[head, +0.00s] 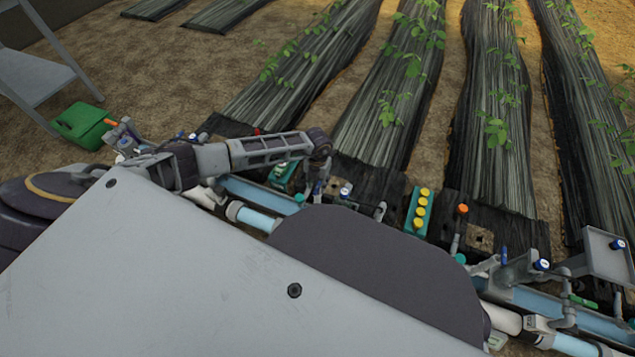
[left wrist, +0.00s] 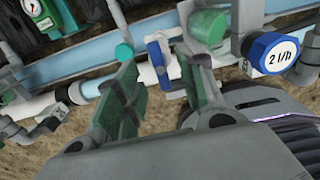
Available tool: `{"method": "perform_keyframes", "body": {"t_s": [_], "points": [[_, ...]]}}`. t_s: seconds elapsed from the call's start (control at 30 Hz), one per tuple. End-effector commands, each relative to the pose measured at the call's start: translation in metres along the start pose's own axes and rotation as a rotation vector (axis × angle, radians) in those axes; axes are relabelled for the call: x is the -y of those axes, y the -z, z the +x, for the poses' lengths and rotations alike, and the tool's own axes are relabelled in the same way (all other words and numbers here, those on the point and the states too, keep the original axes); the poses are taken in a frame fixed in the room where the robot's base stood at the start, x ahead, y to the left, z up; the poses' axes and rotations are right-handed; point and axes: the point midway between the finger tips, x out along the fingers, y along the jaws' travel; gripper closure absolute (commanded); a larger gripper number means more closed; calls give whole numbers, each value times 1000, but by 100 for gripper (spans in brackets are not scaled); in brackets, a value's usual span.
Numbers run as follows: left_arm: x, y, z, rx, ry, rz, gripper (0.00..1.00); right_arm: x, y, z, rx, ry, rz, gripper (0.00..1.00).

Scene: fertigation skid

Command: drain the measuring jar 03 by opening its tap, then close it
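My left gripper (left wrist: 157,64) is open in the left wrist view, its two green-padded fingers apart. A blue tap handle (left wrist: 158,58) shows between and just beyond the fingertips; I cannot tell whether they touch it. No label there tells me which jar this tap belongs to. In the head view my left arm reaches in from the left over the pipework, and the gripper's fingers are too small to judge. No jar marked 03 can be made out in either view. My right gripper is in neither view.
A blue dial marked 2 l/h (left wrist: 268,55) stands right of the tap, close to the right finger. A teal cap (left wrist: 124,51) is at its left. In the head view are a yellow-button strip (head: 419,212), a green box (head: 83,125) and a grey tray (head: 606,257).

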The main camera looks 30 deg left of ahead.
Motion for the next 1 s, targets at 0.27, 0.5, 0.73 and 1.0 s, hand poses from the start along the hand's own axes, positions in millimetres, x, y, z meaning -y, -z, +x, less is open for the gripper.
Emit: {"method": "perform_keyframes", "body": {"t_s": [0.27,0.5,0.73,1.0], "points": [[0,0,15,-1,0,1,61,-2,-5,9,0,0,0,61],[0,0,26,0,0,1,61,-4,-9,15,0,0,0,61],[0,0,38,0,0,1,61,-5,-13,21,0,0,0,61],[0,0,42,0,0,1,61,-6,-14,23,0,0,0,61]]}}
